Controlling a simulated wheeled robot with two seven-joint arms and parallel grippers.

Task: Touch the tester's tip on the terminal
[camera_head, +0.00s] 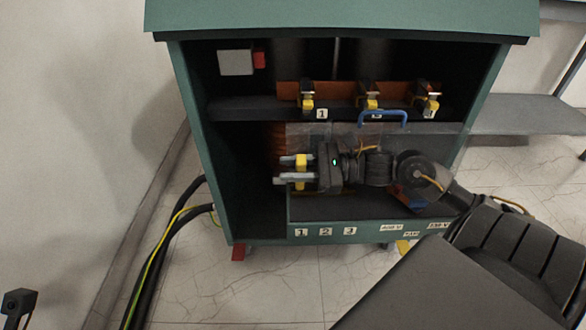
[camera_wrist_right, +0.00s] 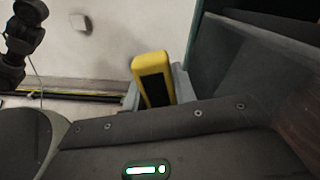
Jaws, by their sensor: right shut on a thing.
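The yellow tester (camera_head: 301,170) is held crosswise between the grey fingers of my right gripper (camera_head: 296,172), in front of the cabinet's open lower part. In the right wrist view the yellow tester (camera_wrist_right: 153,80) stands up between the fingers with a dark panel on its face. Its tip cannot be made out. Three terminals with yellow parts sit in a row on the upper shelf: left (camera_head: 307,97), middle (camera_head: 371,99) and right (camera_head: 430,102). The gripper is below the left terminal in the picture, apart from it. My left gripper's fingers do not show.
A green cabinet (camera_head: 200,150) surrounds the work area. A clear panel with a blue handle (camera_head: 383,114) stands below the terminals, behind my right arm. Number labels (camera_head: 325,232) line the lower front edge. Black and yellow-green cables (camera_head: 165,250) run down at left. Floor at left is mostly clear.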

